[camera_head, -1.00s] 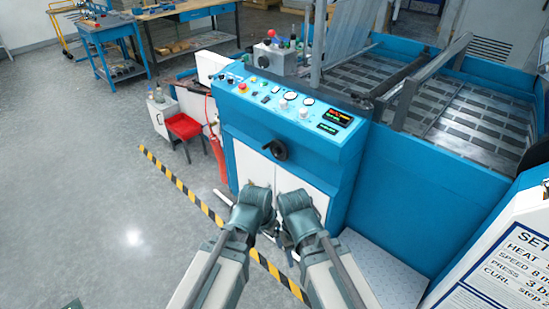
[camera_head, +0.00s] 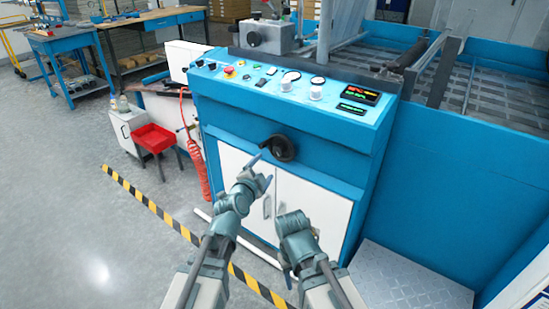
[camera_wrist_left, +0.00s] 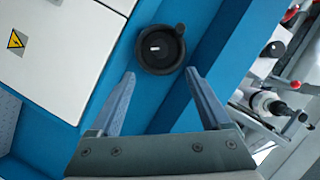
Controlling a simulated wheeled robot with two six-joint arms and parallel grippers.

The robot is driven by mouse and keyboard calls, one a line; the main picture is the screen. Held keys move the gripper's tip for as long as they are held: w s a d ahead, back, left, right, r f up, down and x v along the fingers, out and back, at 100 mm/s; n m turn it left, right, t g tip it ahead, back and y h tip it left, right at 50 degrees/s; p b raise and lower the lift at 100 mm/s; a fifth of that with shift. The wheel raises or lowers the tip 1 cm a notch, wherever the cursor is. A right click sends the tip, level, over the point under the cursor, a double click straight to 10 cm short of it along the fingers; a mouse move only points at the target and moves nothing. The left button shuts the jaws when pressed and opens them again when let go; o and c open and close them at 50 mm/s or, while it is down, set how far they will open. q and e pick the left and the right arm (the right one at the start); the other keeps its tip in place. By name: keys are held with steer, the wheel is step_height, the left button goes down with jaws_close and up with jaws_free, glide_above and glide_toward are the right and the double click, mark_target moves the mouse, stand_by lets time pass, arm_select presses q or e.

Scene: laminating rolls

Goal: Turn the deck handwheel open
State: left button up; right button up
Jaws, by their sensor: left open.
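The black deck handwheel (camera_head: 281,148) sits on the blue front of the machine, below the control panel. In the left wrist view the handwheel (camera_wrist_left: 160,50) shows face-on, with a knob at its upper right rim. My left gripper (camera_head: 261,166) is just left of and below the wheel. In the left wrist view its two fingers (camera_wrist_left: 160,98) are spread, with the wheel beyond the tips and nothing between them. My right arm (camera_head: 296,235) is lower, in front of the white cabinet door. I cannot make out its gripper's fingers.
The control panel (camera_head: 290,88) with knobs and displays lies above the wheel. White cabinet doors (camera_head: 312,208) are below it. Striped floor tape (camera_head: 165,215) runs in front. A metal step plate (camera_head: 410,280) is at the lower right.

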mark_target(277, 151)
arm_select(q)
steer(key=b+x, duration=0.3)
steer(key=x, duration=1)
steer(key=shift+w+d+f, duration=0.1)
steer(key=shift+w+d, duration=0.05)
steer(key=shift+w, duration=0.2)
jaws_close()
